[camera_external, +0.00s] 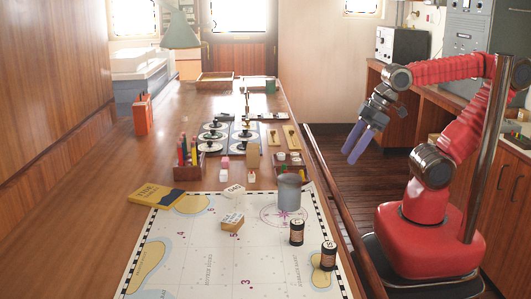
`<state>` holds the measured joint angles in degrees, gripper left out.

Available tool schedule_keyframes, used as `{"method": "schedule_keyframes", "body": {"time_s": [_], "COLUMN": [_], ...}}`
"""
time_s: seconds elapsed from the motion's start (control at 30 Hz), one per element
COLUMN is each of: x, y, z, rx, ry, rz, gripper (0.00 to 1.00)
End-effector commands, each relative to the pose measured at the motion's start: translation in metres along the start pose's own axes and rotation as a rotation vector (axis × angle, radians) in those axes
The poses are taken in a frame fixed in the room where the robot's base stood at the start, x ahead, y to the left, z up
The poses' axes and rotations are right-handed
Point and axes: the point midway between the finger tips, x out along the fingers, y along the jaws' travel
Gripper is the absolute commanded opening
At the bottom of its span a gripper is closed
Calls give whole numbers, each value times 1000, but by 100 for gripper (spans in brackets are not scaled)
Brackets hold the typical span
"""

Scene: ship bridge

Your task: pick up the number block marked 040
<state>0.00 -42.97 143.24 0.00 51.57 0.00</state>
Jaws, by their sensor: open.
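A white block (234,191) with dark marks that look like 040 lies near the far edge of the chart (195,250) on the long wooden table; the marks are small. A tan block with a pale, marked top (232,223) lies just in front of it; I cannot read its marks. My gripper (358,149) has two purple fingers, apart and empty, pointing down and left. It hangs in the air, right of the table's edge in the picture and well away from the white block.
A grey cup (289,192) stands right of the white block, with two dark cylinders (297,232) (328,256) nearer. A yellow box (156,195) lies left. Behind are a pencil holder (187,163), small cubes (224,175) and a wooden tray (291,172). A raised rail (335,215) runs along the table's right side.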

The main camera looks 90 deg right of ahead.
Motion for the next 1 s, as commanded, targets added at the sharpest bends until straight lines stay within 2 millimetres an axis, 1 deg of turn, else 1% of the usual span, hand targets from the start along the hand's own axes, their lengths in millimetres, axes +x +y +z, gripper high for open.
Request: {"method": "schedule_keyframes", "body": {"time_s": [0.43, 0.57, 0.67, 0.77, 1.0], "x": [0, 2, 8, 15, 36], "y": [0, -2, -4, -8, -18], "z": [0, -2, -5, -11, -32], "rx": [3, 47, 130, 255, 613], "ry": [-1, -16, -46, -89, -204], "rz": [-1, -15, -40, -77, -176], "gripper": [53, 53, 53, 53, 53]}}
